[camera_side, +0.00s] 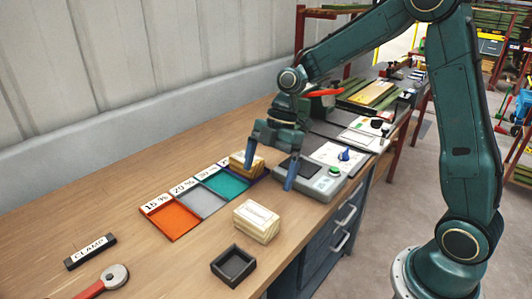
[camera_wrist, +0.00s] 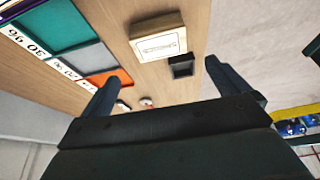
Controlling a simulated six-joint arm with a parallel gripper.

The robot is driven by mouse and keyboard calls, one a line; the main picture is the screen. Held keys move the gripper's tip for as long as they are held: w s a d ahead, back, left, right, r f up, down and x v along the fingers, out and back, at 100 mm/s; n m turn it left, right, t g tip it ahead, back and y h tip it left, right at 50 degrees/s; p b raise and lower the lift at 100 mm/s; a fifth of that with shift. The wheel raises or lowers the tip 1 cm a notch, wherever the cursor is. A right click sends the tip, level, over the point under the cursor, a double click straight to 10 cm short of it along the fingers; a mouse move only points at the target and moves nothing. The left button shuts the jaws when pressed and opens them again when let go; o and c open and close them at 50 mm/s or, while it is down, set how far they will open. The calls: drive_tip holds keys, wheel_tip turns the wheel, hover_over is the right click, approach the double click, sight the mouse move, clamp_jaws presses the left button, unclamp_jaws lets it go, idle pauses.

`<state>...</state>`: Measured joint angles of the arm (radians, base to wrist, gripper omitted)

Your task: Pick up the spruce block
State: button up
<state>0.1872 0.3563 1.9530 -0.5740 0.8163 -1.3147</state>
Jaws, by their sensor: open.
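A pale wooden block (camera_side: 256,222) with a white label on top rests on the bench, in front of the coloured pads. It also shows in the wrist view (camera_wrist: 158,45), beyond my fingers; its label is too small to read. A second, yellower wooden block (camera_side: 239,163) sits at the purple pad, partly hidden by my left-hand finger in the side view. I cannot tell by lettering which block is spruce. My gripper (camera_side: 269,177) is open and empty above the bench, behind the pale block and apart from it. Its fingers also show in the wrist view (camera_wrist: 161,72).
Orange (camera_side: 173,221), grey (camera_side: 202,201) and teal (camera_side: 223,182) pads lie in a row with percentage labels. A small black tray (camera_side: 233,266) stands near the front edge. A grey device (camera_side: 312,180) with a green button is right of my gripper. A clamp bar (camera_side: 90,251) lies left.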

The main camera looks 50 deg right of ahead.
sight(256, 214)
drive_tip(key=shift+w+f, duration=0.1)
drive_tip(key=shift+f, duration=0.1)
drive_tip(key=shift+x, duration=4.25)
drive_tip(key=shift+a, duration=0.1)
drive_tip(key=shift+x, duration=2.55)
drive_tip(key=c, duration=0.8)
drive_tip(key=shift+r, duration=0.15)
